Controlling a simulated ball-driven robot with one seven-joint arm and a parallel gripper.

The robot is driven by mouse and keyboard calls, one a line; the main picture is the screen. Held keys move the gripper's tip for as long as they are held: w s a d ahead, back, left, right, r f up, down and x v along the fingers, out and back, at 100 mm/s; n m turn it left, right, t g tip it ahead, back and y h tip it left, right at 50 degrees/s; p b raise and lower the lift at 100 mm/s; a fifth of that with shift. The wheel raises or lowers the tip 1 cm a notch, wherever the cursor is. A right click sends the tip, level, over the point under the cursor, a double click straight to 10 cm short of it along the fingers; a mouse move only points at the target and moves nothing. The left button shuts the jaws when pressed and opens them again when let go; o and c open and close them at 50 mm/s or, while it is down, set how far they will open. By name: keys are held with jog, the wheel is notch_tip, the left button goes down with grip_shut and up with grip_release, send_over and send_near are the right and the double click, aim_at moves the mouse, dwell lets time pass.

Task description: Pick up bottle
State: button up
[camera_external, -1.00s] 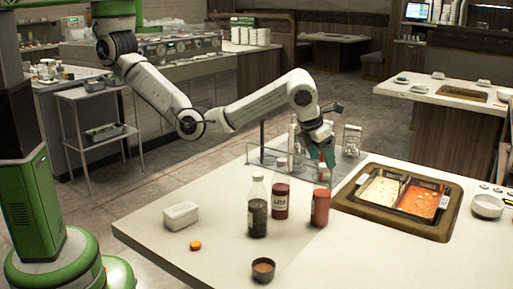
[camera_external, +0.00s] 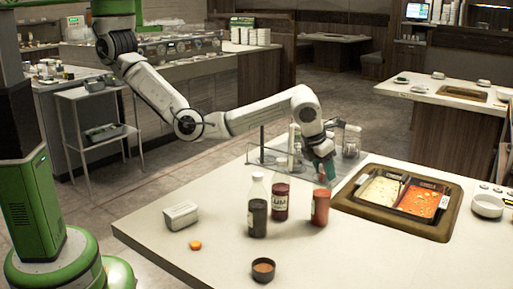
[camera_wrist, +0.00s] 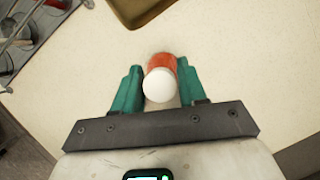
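A red bottle (camera_external: 320,209) stands upright on the counter, left of the sauce wells. In the wrist view its round white cap (camera_wrist: 159,86) and part of its red body (camera_wrist: 162,62) show between my teal fingers. My gripper (camera_external: 325,172) points down at the top of this bottle and hides its cap in the external view. The wrist view shows my gripper (camera_wrist: 160,78) open, one finger on each side of the cap with narrow gaps. A dark bottle with a white cap (camera_external: 257,212) and a labelled red bottle (camera_external: 280,203) stand to the left.
Sauce wells with white and red sauce (camera_external: 407,195) sit to the right. A wire rack (camera_external: 265,157) with bottles stands behind. A white block (camera_external: 181,215), an orange piece (camera_external: 195,245) and a small brown cup (camera_external: 263,270) are on the counter. The front middle of the counter is mostly clear.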

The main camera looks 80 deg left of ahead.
grip_shut()
jog(key=shift+r, duration=0.1)
dwell(0.5)
